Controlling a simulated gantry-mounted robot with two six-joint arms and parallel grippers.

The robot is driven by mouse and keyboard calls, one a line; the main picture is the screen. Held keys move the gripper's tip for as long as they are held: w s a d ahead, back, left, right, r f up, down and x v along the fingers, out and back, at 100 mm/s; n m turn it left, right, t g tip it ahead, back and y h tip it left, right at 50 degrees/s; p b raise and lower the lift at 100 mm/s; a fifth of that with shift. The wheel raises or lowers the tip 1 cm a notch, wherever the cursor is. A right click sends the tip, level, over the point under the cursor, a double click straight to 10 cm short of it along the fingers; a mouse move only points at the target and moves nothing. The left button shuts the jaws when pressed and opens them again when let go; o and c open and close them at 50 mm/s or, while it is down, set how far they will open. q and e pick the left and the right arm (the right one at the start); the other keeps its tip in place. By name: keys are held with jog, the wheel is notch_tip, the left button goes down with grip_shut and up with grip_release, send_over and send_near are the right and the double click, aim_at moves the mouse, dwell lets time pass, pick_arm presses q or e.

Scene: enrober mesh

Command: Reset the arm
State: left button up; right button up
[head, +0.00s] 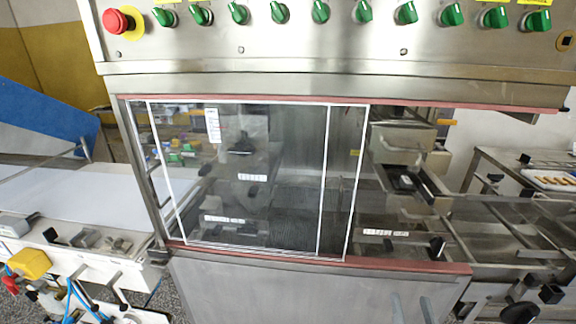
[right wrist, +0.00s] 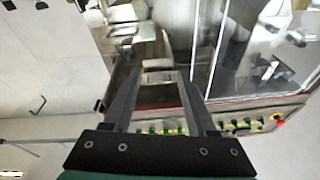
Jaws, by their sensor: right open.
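My right gripper (head: 412,304) shows at the bottom edge of the head view, right of centre, as two grey fingers in front of the steel lower panel (head: 290,293). In the right wrist view its two dark fingers (right wrist: 160,78) stand apart with nothing held between them. The enrober, a steel machine with a sliding glass window (head: 250,180), fills the middle of the head view. My left gripper is in neither view.
A control panel (head: 340,40) with several green knobs and a red emergency button (head: 115,21) runs above the window. A white belt (head: 85,200) lies at left. At right are steel rails and a tray (head: 553,179) of brown pieces.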

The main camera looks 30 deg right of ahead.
jog(key=w+a+r+m+t+p, duration=0.1)
jog(key=w+a+r+t, duration=0.1)
jog(key=r, duration=0.6)
jog(key=w+a+r+t, duration=0.2)
jog(key=r, duration=0.5)
jog(key=w+a+r+m+t+p, duration=0.1)
jog(key=w+a+r+t, duration=0.15)
jog(key=r, duration=0.55)
jog(key=a+r+n+t+y, duration=0.3)
jog(key=a+r+n+y, duration=0.2)
jog(key=r+n+y, duration=0.15)
jog(key=a+r+n+t+y, duration=0.2)
jog(key=a+r+n+y, duration=0.3)
jog(key=r+y, duration=0.3)
notch_tip(320, 180, up, 38)
jog(key=n+p, duration=0.1)
jog(key=p, duration=3.8)
notch_tip(320, 180, down, 45)
jog(key=b, duration=4.5)
jog(key=shift+s+d, duration=0.15)
jog(key=shift+s, duration=0.25)
jog(key=shift+r+h, duration=0.1)
jog(key=shift+h, duration=0.15)
